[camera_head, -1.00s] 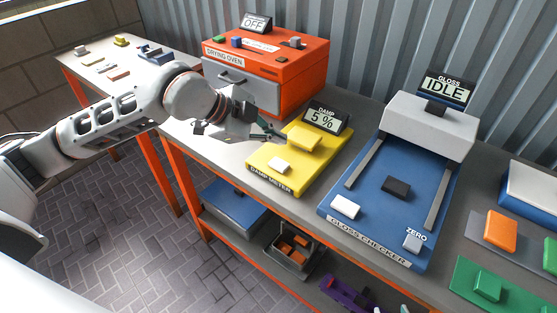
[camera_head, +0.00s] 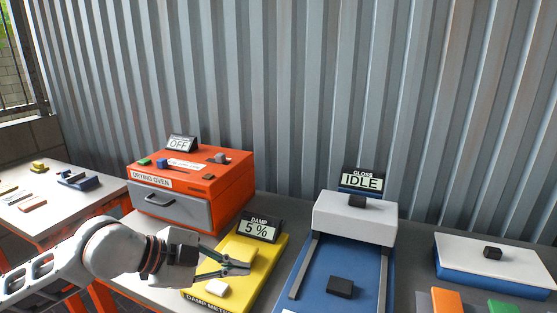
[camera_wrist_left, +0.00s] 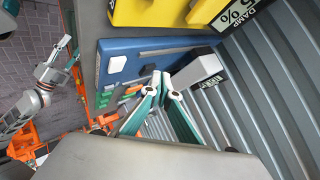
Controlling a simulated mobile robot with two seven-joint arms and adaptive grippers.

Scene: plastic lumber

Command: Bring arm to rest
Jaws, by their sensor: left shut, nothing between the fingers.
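My left arm comes in from the lower left of the head view. Its gripper (camera_head: 240,267) is shut and empty, in front of or over the yellow damp meter (camera_head: 262,275); the height between them is unclear. The gripper hides part of the meter's top. In the left wrist view the green-lined fingers (camera_wrist_left: 168,85) come together at the tips. A white arm (camera_wrist_left: 42,88), seemingly my right, shows at the left there; its jaw state is unclear.
The orange drying oven (camera_head: 190,187), reading OFF with its grey drawer shut, stands behind the left gripper. The blue gloss checker (camera_head: 370,275), reading IDLE, is to the right. A white-topped blue box (camera_head: 480,260) is farther right. A corrugated wall (camera_head: 300,90) closes off the back.

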